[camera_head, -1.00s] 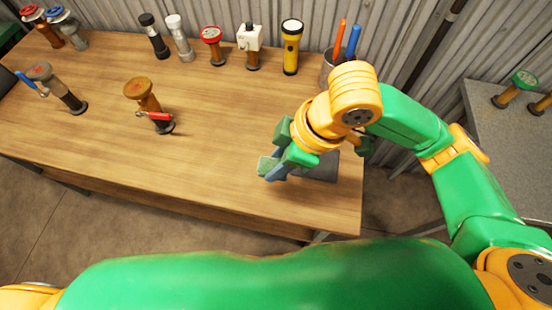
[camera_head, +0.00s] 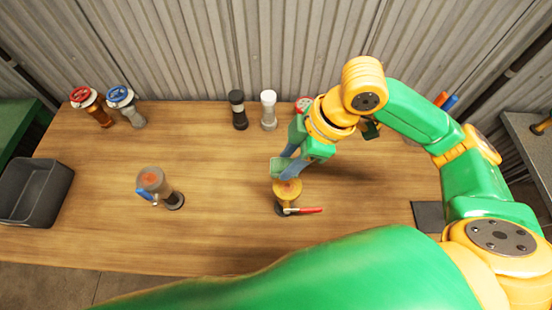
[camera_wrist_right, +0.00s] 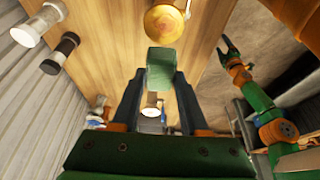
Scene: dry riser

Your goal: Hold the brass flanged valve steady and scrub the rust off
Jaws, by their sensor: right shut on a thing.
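The brass flanged valve (camera_head: 289,189) stands on the workbench with a rust-coloured patch on its top and a red lever. Its round top also shows in the right wrist view (camera_wrist_right: 163,22). My right gripper (camera_head: 284,165) is shut on a green scouring block (camera_head: 279,168), held just over the valve's far left edge; I cannot tell whether they touch. The block sits between the fingertips in the wrist view (camera_wrist_right: 160,68). My left gripper (camera_wrist_right: 229,48) shows only in the wrist view, away from the valve, its dark fingers apart and empty.
A grey valve with a blue lever (camera_head: 155,182) stands left on the wooden bench (camera_head: 225,225). A dark bin (camera_head: 35,192) is at the far left. Red- and blue-wheeled valves, black and white fittings line the back. A dark mat (camera_head: 427,216) lies at right.

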